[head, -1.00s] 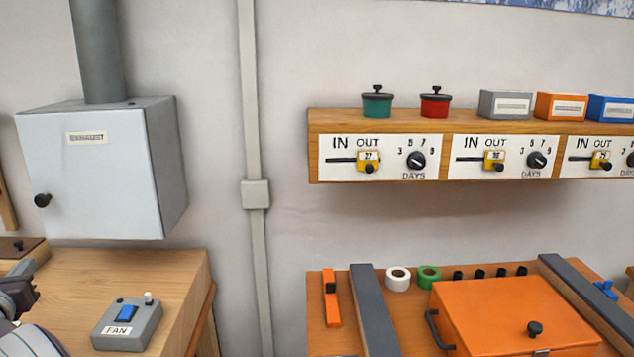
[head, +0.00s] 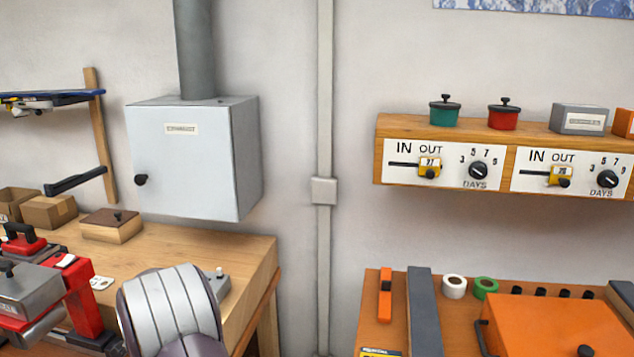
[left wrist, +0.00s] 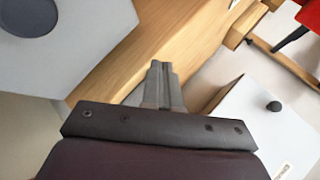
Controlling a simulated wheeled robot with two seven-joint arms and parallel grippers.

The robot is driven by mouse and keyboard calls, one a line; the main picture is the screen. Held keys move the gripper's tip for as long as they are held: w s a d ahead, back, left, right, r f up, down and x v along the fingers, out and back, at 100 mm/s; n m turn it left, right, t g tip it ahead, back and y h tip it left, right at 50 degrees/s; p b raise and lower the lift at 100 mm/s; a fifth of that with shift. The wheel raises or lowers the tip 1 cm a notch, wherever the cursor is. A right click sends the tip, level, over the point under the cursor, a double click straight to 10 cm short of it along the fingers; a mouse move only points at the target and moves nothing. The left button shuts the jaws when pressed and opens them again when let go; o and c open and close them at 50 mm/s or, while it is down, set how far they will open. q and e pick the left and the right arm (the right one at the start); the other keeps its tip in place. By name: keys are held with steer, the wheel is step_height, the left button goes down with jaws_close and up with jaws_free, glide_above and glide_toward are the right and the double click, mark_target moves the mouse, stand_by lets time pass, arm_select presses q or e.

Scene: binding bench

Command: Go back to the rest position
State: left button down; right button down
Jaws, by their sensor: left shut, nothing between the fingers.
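My left gripper (left wrist: 160,85) is shut and empty in the left wrist view, with its two fingers together. It shows over the edge of a wooden bench (left wrist: 190,35). My right gripper is in neither view.
The grey exhaust cabinet (head: 185,165) hangs above the wooden bench (head: 255,258). The fan box (head: 220,284) is mostly hidden behind my arm. A red and grey machine (head: 80,295) stands left. An orange box (head: 555,325) and wall shelf (head: 510,150) are right.

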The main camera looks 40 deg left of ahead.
arm_select(q)
steer(key=w+d+f+n+h+p, duration=0.1)
steer(key=w+d+n+h+p, duration=0.15)
steer(key=w+d, duration=0.6)
steer(key=w+d+f+n+h+p, duration=0.1)
steer(key=w+d+f+n+h, duration=0.2)
steer(key=d, duration=1.1)
steer(key=d+r+m+h+p, duration=0.2)
steer(key=d+r, duration=0.1)
steer(key=d, duration=1.2)
steer(key=d+r+m+g+h+p, duration=0.1)
steer(key=d+r+m+h+p, duration=0.1)
steer(key=d, duration=1.4)
steer(key=shift+w+r+m+g, duration=0.3)
steer(key=shift+w+r+m, duration=0.1)
steer(key=shift+r+m, duration=0.3)
steer(key=shift+f+h, duration=0.1)
steer(key=shift+h, duration=0.15)
